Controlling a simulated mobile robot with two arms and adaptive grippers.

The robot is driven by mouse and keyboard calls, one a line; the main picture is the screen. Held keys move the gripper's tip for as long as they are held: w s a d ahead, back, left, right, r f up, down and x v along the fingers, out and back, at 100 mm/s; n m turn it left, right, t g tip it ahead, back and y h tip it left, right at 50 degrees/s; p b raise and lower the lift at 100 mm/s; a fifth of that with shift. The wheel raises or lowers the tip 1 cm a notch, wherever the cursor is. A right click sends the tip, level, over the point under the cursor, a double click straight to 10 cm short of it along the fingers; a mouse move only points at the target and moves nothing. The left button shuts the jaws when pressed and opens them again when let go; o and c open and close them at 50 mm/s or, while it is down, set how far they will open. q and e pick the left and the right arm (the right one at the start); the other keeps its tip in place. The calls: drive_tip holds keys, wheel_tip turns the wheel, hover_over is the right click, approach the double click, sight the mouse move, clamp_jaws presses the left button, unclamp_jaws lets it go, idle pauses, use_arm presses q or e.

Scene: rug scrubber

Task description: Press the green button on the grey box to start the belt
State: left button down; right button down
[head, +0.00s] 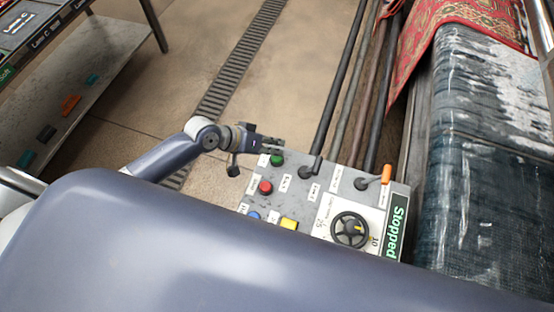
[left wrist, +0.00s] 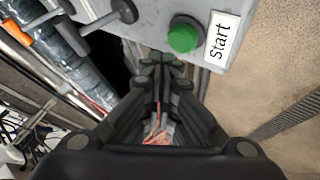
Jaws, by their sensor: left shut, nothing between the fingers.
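The grey box (head: 262,207) stands at the centre of the head view with its buttons and levers on top. The green button (head: 276,160) is near its far left corner. In the left wrist view the green button (left wrist: 184,38) sits beside a "Start" label (left wrist: 220,40). My left gripper (head: 275,143) is shut and empty, just beyond the green button in the head view. In the left wrist view its fingertips (left wrist: 160,60) lie just below the button in the picture; I cannot tell whether they touch it. My right gripper is not in view.
The box also has a red button (head: 265,187), a blue button (head: 253,216), a yellow button (head: 289,223), levers, a black handwheel (head: 349,230) and a "Stopped" display (head: 396,227). Wet rugs (head: 485,150) lie at the right. Long bars run behind the box.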

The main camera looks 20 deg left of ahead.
use_arm(q)
drive_tip(key=shift+f, duration=0.15)
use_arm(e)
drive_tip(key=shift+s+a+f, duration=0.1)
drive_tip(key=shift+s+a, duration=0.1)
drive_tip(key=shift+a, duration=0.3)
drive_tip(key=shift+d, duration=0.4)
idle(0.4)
use_arm(q)
drive_tip(key=shift+f, duration=0.4)
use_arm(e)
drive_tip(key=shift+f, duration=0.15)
use_arm(q)
drive_tip(key=shift+f, duration=0.1)
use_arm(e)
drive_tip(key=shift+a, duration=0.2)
